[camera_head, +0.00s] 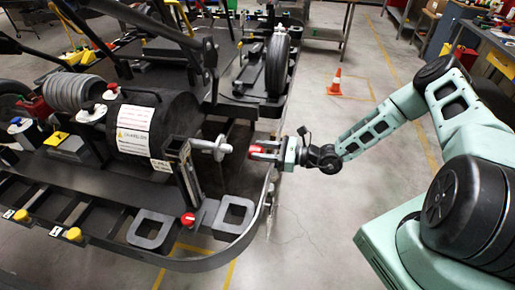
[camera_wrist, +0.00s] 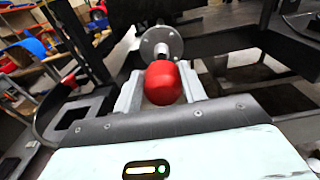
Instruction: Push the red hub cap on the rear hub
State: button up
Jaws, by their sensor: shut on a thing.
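The red hub cap (camera_wrist: 162,83) is held between the two fingers of my gripper (camera_wrist: 163,95) in the wrist view. In the head view my gripper (camera_head: 270,151) is at the right side of the kart stand, with the red cap (camera_head: 257,152) at its tip. The rear hub (camera_head: 218,148) is a grey flanged hub on an axle, just left of the cap with a gap between them.
The black kart stand (camera_head: 150,255) with its frame rails surrounds the hub. A dark upright bracket (camera_head: 184,178) stands left of the hub. A black wheel (camera_head: 278,62) is farther back. An orange cone (camera_head: 335,82) stands on the floor. The floor right of the stand is clear.

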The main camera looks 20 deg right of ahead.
aim_at(254, 149)
jog(key=shift+p, duration=0.35)
jog(key=shift+x, duration=2.8)
jog(key=shift+r, duration=0.1)
jog(key=shift+p, duration=0.9)
jog(key=shift+x, duration=1.8)
jog(key=o, duration=1.2)
jog(key=shift+r, duration=0.1)
